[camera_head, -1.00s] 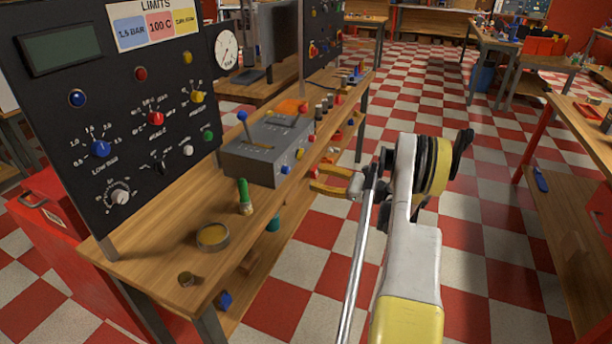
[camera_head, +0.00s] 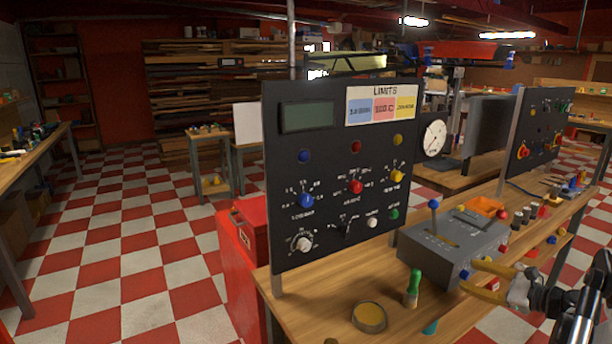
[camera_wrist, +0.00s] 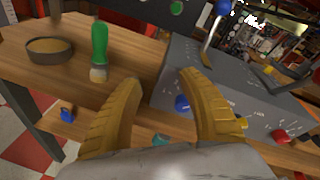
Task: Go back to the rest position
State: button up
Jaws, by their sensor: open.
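My gripper (camera_head: 484,282) has yellow fingers and shows at the lower right of the head view, in front of the bench edge beside the grey lever box (camera_head: 452,246). In the wrist view its two fingers (camera_wrist: 162,105) are spread apart with nothing between them. The grey box (camera_wrist: 225,90) fills the right of that view, beyond the fingers. My arm shows only in part at the lower right corner of the head view.
The wooden bench (camera_head: 318,305) carries a green-handled brush (camera_head: 413,288), a round tin (camera_head: 369,317) and a black control panel (camera_head: 345,180). A red cabinet (camera_head: 238,270) stands at its left end. Checkered floor (camera_head: 130,240) lies open on the left.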

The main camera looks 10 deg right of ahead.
jog(key=s+a+r+n+g+h, duration=0.1)
jog(key=a+r+n+g, duration=0.3)
jog(key=a, duration=0.8)
jog(key=s+a+r+n+g+h, duration=0.15)
jog(key=a+r+n, duration=0.35)
jog(key=a, duration=0.7)
jog(key=s+a+n+h, duration=0.1)
jog(key=s+a+n, duration=0.3)
jog(key=s, duration=0.3)
jog(key=s+a+n+g+h, duration=0.1)
jog(key=s+a+n+h, duration=0.1)
jog(key=s+a+n, duration=0.2)
jog(key=s+a+n+h, duration=0.1)
jog(key=s+a+n, duration=0.3)
jog(key=s+n, duration=0.3)
jog(key=shift+s+a+f+n, duration=0.4)
jog(key=shift+s+f, duration=0.05)
jog(key=shift+s, duration=1.95)
jog(key=shift+h, duration=0.25)
